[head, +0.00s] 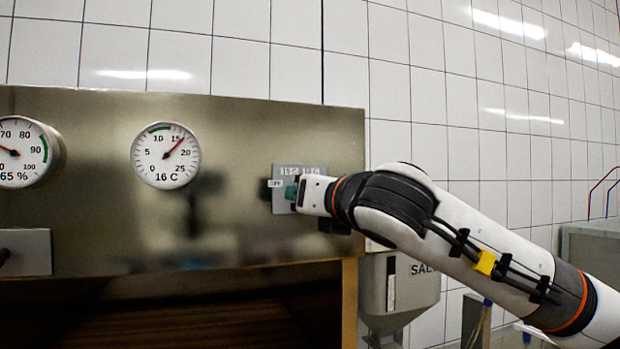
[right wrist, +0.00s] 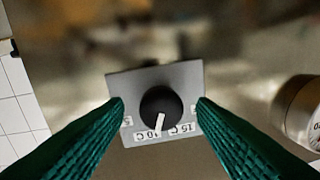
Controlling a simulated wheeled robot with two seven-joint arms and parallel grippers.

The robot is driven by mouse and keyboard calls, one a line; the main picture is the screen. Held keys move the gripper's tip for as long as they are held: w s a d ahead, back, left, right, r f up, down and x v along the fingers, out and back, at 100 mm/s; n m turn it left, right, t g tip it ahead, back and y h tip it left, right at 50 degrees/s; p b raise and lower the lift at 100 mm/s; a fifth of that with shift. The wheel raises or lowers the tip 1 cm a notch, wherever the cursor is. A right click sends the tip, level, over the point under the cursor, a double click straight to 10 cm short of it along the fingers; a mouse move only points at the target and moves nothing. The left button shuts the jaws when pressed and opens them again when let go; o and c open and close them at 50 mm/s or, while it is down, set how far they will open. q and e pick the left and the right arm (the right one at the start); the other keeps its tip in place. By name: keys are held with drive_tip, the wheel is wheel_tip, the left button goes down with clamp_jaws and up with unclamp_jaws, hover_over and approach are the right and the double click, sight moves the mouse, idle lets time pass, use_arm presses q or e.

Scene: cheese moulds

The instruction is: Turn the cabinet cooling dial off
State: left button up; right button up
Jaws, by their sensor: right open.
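The cooling dial is a black round knob (right wrist: 160,104) with a white pointer on a grey square plate (right wrist: 116,88), on the brushed metal cabinet front (head: 250,130). In the right wrist view the pointer faces down, between the 10 C and 15 C labels. In the head view the plate (head: 279,203) has an OFF label at its left. My right gripper (right wrist: 160,106) is open, its green fingers on either side of the knob with gaps visible; contact cannot be seen. In the head view it (head: 291,192) hides most of the knob. My left gripper is out of view.
A temperature gauge (head: 166,156) marked 16 C and a humidity gauge (head: 22,152) marked 65 % are left of the dial. A grey box labelled SALT (head: 400,290) hangs below my right arm. A small switch plate (head: 28,252) is at far left.

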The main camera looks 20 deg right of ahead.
drive_tip(key=shift+w+a, duration=0.1)
drive_tip(key=shift+w, duration=0.5)
drive_tip(key=c, duration=0.9)
drive_tip(key=n+b, duration=0.4)
drive_tip(key=n, duration=0.4)
drive_tip(key=n+h+b, duration=0.1)
drive_tip(key=n+b, duration=0.3)
drive_tip(key=n, duration=0.5)
drive_tip(key=shift+g, duration=0.4)
drive_tip(key=shift+c, duration=0.2)
drive_tip(key=shift+a, duration=0.1)
drive_tip(key=o, duration=0.9)
